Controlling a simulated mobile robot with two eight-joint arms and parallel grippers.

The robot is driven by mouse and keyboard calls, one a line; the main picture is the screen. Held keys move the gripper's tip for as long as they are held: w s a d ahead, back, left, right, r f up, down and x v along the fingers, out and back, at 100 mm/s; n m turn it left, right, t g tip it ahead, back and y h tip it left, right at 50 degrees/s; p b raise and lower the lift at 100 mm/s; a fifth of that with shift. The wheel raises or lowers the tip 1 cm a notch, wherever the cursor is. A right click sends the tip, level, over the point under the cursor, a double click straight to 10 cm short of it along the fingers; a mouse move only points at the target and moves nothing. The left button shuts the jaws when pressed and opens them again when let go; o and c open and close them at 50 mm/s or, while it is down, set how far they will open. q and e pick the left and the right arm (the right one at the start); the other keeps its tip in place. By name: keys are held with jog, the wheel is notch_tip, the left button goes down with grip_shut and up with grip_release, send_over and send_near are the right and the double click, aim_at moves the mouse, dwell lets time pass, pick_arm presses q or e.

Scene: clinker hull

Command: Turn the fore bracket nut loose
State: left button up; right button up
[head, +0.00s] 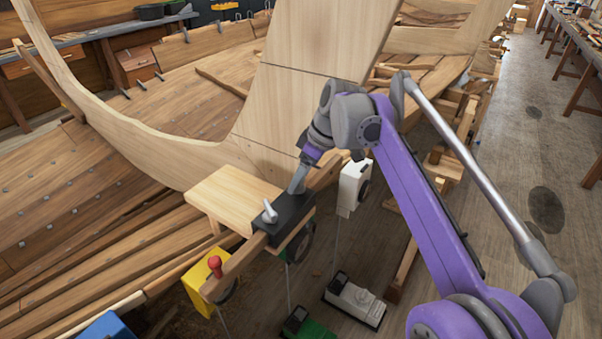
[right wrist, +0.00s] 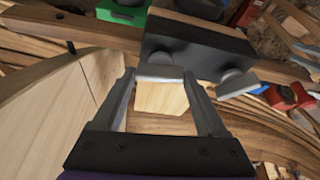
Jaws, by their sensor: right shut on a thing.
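A black bracket (head: 286,214) is fixed on a wooden rail beside a small light wooden board (head: 230,194). It carries two grey winged nuts. The near nut (head: 269,212) stands free in the head view; it also shows in the right wrist view (right wrist: 238,82), outside the fingers. My right gripper (head: 295,187) reaches down to the far end of the bracket. In the right wrist view its fingers (right wrist: 160,78) are closed on the wing of the other nut (right wrist: 158,71), against the black bracket (right wrist: 195,45). In the head view the gripper hides that nut. My left gripper is not in view.
A yellow box with a red knob (head: 209,279) hangs by the rail's near end. A white box with a dark dial (head: 351,186) hangs right of the bracket. The pale hull planking (head: 310,95) rises behind. A white-and-black case (head: 355,300) lies on the floor.

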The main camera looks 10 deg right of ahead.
dwell(0.4)
jog(key=o, duration=1.3)
jog(key=shift+r, duration=0.1)
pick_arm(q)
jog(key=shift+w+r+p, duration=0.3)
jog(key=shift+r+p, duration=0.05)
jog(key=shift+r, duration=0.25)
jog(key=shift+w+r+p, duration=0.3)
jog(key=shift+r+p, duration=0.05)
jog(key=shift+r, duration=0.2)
pick_arm(e)
jog(key=v, duration=1)
jog(key=shift+r, duration=0.3)
jog(key=shift+s+d, duration=0.1)
jog(key=shift+s, duration=0.05)
